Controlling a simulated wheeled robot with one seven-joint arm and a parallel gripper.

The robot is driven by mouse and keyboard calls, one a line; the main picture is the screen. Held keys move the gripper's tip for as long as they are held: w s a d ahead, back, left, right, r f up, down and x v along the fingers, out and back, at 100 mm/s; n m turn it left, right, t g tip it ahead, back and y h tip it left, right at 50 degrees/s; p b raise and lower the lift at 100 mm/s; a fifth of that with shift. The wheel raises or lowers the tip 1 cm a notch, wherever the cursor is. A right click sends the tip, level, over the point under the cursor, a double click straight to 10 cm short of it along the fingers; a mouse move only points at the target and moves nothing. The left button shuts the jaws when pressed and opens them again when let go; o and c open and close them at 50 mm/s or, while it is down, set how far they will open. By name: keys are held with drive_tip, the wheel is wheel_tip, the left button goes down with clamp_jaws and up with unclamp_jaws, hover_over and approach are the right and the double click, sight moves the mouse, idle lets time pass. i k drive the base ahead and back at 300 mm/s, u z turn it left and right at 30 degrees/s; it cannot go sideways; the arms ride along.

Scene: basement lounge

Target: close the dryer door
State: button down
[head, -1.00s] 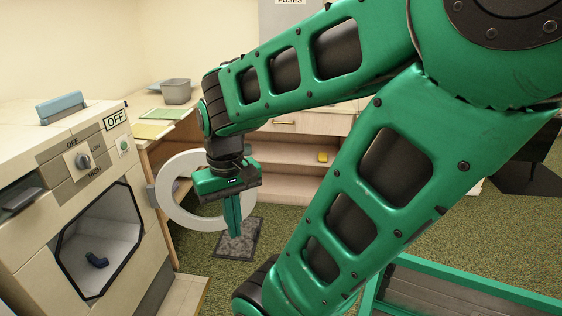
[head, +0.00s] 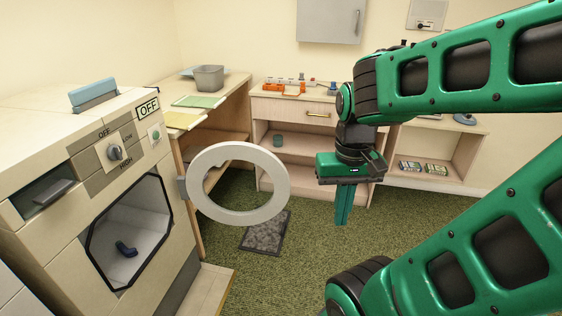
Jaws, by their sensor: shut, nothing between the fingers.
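The dryer (head: 75,235) stands at the left, its octagonal opening uncovered. A dark blue item (head: 126,249) lies inside on the drum floor. The dryer door (head: 270,205) is a pale round ring, swung wide open on its hinge at the right edge of the dryer front. My gripper (head: 342,222) points down to the right of the door, apart from it in the picture. Its fingers are together and hold nothing.
A wooden counter (head: 225,90) with a grey bin (head: 209,77) and folded cloths stands behind the door. Low wooden shelves (head: 300,150) line the back wall. A dark grey mat (head: 265,232) lies on the green carpet. Carpet between door and gripper is clear.

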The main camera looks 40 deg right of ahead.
sight(191, 187)
drive_tip(key=z, duration=0.05)
drive_tip(key=i, duration=1)
drive_tip(key=u, duration=0.05)
